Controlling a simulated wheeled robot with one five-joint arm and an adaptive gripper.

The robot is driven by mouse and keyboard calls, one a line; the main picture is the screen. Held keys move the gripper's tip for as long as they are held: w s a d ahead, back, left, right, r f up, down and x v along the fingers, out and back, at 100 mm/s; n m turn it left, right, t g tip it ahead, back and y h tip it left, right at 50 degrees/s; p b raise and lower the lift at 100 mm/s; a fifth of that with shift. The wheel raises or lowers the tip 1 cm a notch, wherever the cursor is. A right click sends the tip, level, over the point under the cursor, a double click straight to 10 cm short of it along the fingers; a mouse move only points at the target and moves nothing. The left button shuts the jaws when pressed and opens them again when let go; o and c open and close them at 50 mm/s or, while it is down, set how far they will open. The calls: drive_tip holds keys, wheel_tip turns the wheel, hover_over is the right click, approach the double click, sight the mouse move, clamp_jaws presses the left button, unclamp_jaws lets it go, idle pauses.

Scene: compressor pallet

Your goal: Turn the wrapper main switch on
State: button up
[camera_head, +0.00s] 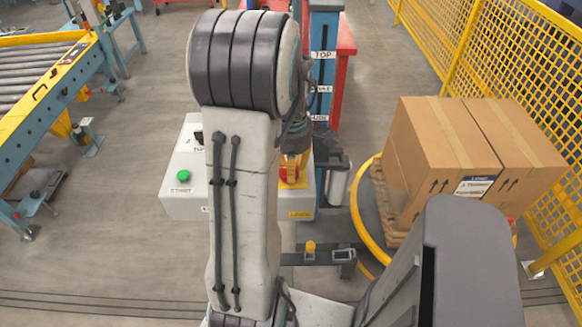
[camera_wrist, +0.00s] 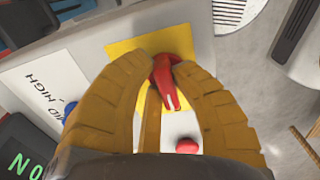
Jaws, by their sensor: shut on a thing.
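The wrapper main switch is a red rotary handle (camera_wrist: 163,82) on a yellow plate (camera_wrist: 185,42) in the wrist view. My gripper (camera_wrist: 161,68) has two ribbed tan fingers, one on each side of the handle, shut on it. The handle points down and slightly right in that view. In the head view my gripper (camera_head: 293,160) is over the yellow plate on the grey control box (camera_head: 180,208), and my arm covers much of the box. The switch position markings cannot be read.
A green button (camera_head: 183,176) is on the box's left part. A red round knob (camera_wrist: 187,146) is close by the handle. Cartons (camera_head: 440,150) on a pallet stand right, by a yellow mesh fence (camera_head: 500,50). A roller conveyor (camera_head: 40,70) is at left, with clear floor between.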

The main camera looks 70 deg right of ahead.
clamp_jaws()
drive_tip(key=m+b, duration=0.1)
drive_tip(key=m, duration=0.3)
drive_tip(key=shift+s, duration=0.1)
drive_tip(key=m, duration=0.4)
drive_tip(key=shift+s+a+m+b, duration=0.1)
drive_tip(key=shift+a+m+b, duration=0.1)
drive_tip(key=shift+m+b, duration=0.15)
drive_tip(key=m, duration=0.4)
drive_tip(key=shift+a+b, duration=0.1)
drive_tip(key=shift+b, duration=0.2)
drive_tip(key=m, duration=0.5)
drive_tip(key=shift+a, duration=0.15)
drive_tip(key=shift+m, duration=0.25)
drive_tip(key=o, duration=1)
unclamp_jaws()
drive_tip(key=shift+c, duration=0.2)
